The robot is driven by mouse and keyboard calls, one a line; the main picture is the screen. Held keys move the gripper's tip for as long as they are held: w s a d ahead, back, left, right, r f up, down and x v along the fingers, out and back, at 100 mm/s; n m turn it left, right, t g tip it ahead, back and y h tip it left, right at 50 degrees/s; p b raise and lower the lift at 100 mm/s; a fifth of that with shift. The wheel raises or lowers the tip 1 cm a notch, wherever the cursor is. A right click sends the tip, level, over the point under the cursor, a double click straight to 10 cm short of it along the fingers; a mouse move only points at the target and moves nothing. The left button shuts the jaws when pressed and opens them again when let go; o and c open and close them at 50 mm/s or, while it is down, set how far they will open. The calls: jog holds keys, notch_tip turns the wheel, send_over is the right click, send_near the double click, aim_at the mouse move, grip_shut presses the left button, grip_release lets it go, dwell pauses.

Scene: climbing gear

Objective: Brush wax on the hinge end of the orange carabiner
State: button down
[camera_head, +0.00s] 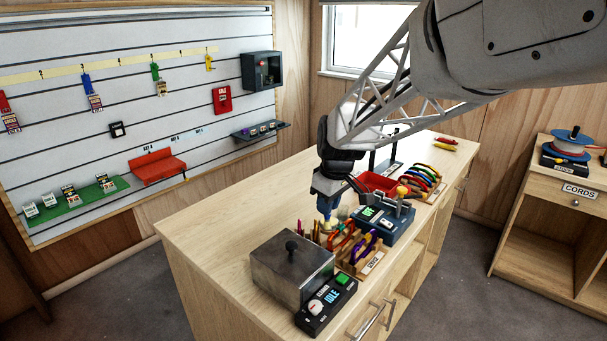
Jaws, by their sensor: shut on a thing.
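My gripper (327,199) points down over the front part of the workbench. It is shut on a small blue thing (326,207), which looks like a brush; a pale yellow tip shows just below it. Close to the right of that tip, a wooden rack (368,264) holds several carabiners. A red-orange one (342,240) at the rack's left looks like the orange carabiner, with a purple one (367,243) to its right. Its hinge end is too small to make out, and I cannot tell whether the tip touches it. No separate wax pot can be made out.
A grey metal box (290,262) with a knobbed lid and a black control unit (326,304) reading IDLE stand in front. Behind the rack are a dark device (384,222), a red tray (377,184) and a row of coloured carabiners (421,181). The bench's left side is clear.

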aim_at(327, 221)
jog(key=shift+f, duration=0.85)
jog(key=shift+w+d+f, duration=0.2)
jog(key=shift+f, duration=0.2)
jog(key=shift+w+d+f, duration=0.2)
jog(key=shift+f, duration=0.2)
jog(key=shift+w+d+f, duration=0.15)
jog(key=shift+w+d, duration=0.9)
jog(key=shift+s+a+f, duration=0.4)
jog(key=shift+s+a, duration=0.35)
jog(key=shift+s+a+f, duration=0.4)
jog(key=shift+s+a, duration=0.3)
notch_tip(327, 221, up, 10)
jog(key=shift+f, duration=0.15)
jog(key=shift+f, duration=0.2)
jog(key=shift+g+h, duration=0.4)
jog(key=shift+w+a+f, duration=0.15)
jog(key=shift+w+f, duration=0.05)
jog(key=shift+f, duration=1.2)
jog(key=shift+w+a+f, duration=0.15)
jog(key=shift+f, duration=1.25)
jog(key=shift+s+d+f, duration=0.15)
jog(key=shift+f, duration=2.1)
